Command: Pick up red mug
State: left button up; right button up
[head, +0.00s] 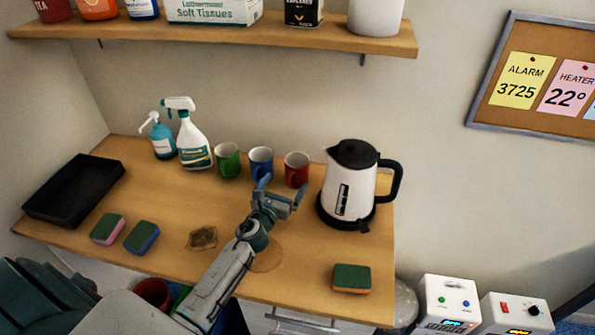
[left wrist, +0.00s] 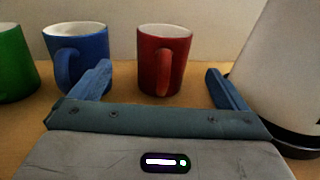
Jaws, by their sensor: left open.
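The red mug (head: 296,170) stands upright at the back of the wooden counter, between the blue mug (head: 261,162) and the white kettle. In the left wrist view the red mug (left wrist: 168,60) is straight ahead, its handle turned toward me and slightly left. My left gripper (head: 283,188) is open and empty, in front of the blue and red mugs. In the left wrist view the fingers of my left gripper (left wrist: 164,85) stand apart, with the red mug beyond and between them. The blue mug (left wrist: 78,58) is just beyond the left finger. My right gripper is not in view.
The kettle (head: 348,185) stands close on the right of the red mug. A green mug (head: 227,162), spray bottle (head: 193,140) and soap dispenser (head: 161,138) are to the left. Sponges (head: 351,278) and a black tray (head: 75,190) lie on the counter (head: 180,215). A shelf (head: 220,38) hangs above.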

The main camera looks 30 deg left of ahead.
aim_at(294, 169)
pick_arm(q)
jog(key=w, duration=0.7)
jog(key=shift+w+r, duration=0.1)
jog(key=shift+w, duration=0.2)
jog(key=shift+s, duration=0.1)
jog(key=c, duration=1.1)
jog(key=shift+r, duration=0.1)
jog(key=shift+c, duration=0.9)
jog(key=shift+a, duration=0.1)
